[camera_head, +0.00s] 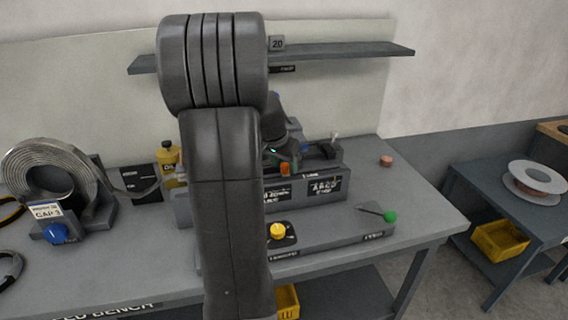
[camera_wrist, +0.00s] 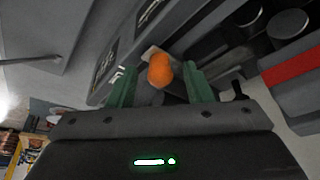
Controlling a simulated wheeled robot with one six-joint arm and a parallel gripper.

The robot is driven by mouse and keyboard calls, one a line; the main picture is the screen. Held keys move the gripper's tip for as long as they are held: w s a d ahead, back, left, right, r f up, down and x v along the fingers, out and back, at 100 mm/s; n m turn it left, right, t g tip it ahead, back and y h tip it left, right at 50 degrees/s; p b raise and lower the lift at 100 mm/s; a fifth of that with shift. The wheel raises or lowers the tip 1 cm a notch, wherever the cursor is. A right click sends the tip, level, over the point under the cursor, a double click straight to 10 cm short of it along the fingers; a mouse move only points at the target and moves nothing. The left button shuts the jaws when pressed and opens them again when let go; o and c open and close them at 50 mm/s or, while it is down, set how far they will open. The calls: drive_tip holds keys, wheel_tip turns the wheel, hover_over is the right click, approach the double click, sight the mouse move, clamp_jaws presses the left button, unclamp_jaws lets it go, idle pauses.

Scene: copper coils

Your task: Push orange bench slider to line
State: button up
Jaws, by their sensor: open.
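The orange slider (camera_head: 285,169) is a small knob on the front of the grey bench unit, right of my arm in the head view. In the wrist view the orange knob (camera_wrist: 160,70) sits between the two green fingertips. My gripper (camera_wrist: 160,86) is open around it, with a gap showing on each side of the knob. In the head view my gripper (camera_head: 276,158) is partly hidden behind my arm, just behind and left of the knob. I cannot make out the line mark on the unit.
A yellow knob (camera_head: 278,231) and a green ball-tipped lever (camera_head: 389,216) stand on a low panel in front. A yellow bottle (camera_head: 168,155) is left of my arm. A shelf (camera_head: 340,52) hangs above.

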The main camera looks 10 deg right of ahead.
drive_tip(key=shift+f, duration=0.1)
clamp_jaws()
drive_tip(key=shift+w+d, duration=0.15)
drive_tip(key=shift+d, duration=2.6)
unclamp_jaws()
drive_tip(key=v, duration=1.4)
drive_tip(key=shift+b, duration=0.35)
drive_tip(key=shift+f, duration=0.2)
